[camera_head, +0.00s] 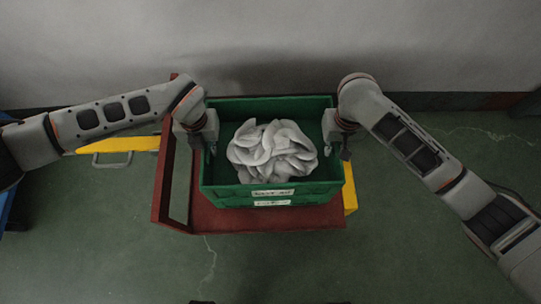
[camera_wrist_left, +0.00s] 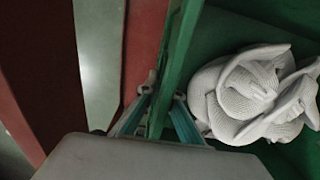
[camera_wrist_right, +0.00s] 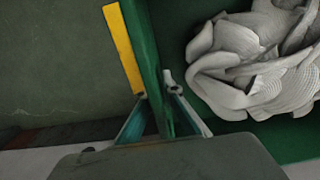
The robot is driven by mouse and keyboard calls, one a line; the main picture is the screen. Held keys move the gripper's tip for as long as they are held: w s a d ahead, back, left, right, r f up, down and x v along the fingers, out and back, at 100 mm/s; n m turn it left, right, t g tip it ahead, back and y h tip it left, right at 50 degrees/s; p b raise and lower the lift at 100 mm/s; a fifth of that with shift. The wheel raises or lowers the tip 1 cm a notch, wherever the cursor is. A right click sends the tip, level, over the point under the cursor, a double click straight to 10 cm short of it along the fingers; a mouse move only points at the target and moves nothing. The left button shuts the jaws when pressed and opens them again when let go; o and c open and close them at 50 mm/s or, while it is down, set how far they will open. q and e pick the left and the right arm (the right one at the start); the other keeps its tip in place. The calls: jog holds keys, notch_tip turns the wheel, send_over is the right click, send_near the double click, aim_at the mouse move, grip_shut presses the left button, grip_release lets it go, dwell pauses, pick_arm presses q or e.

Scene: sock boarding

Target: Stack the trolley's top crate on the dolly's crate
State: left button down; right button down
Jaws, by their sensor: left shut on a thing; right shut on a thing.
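The green top crate (camera_head: 225,190), full of white-grey socks (camera_head: 270,150), stands over the red trolley (camera_head: 245,222). A second green crate edge with its own label (camera_head: 272,203) shows just under it. My left gripper (camera_head: 211,146) is shut on the crate's left wall; the left wrist view shows its fingers (camera_wrist_left: 150,112) on both sides of that wall. My right gripper (camera_head: 343,148) is shut on the right wall; the right wrist view shows its fingers (camera_wrist_right: 165,105) astride it. Whether the two crates touch is hard to tell. No dolly can be made out for certain.
The trolley's red upright frame (camera_head: 161,185) stands close on the left. Yellow parts show at left (camera_head: 130,144) and at right (camera_head: 349,190). A blue edge (camera_head: 6,208) is at the far left. A pale wall rises behind; the green floor in front is clear.

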pick_arm(q)
jog(key=c, duration=2.6)
grip_release()
jog(key=shift+f, duration=0.15)
pick_arm(e)
jog(key=c, duration=2.6)
grip_release()
jog(key=shift+f, duration=0.1)
pick_arm(q)
jog(key=o, duration=0.4)
pick_arm(e)
jog(key=o, duration=0.4)
pick_arm(q)
notch_tip(320, 180, up, 12)
jog(key=shift+f, duration=0.1)
pick_arm(e)
jog(key=shift+r, duration=0.55)
notch_tip(320, 180, up, 11)
jog(key=shift+f, duration=0.1)
pick_arm(q)
jog(key=shift+s, duration=0.1)
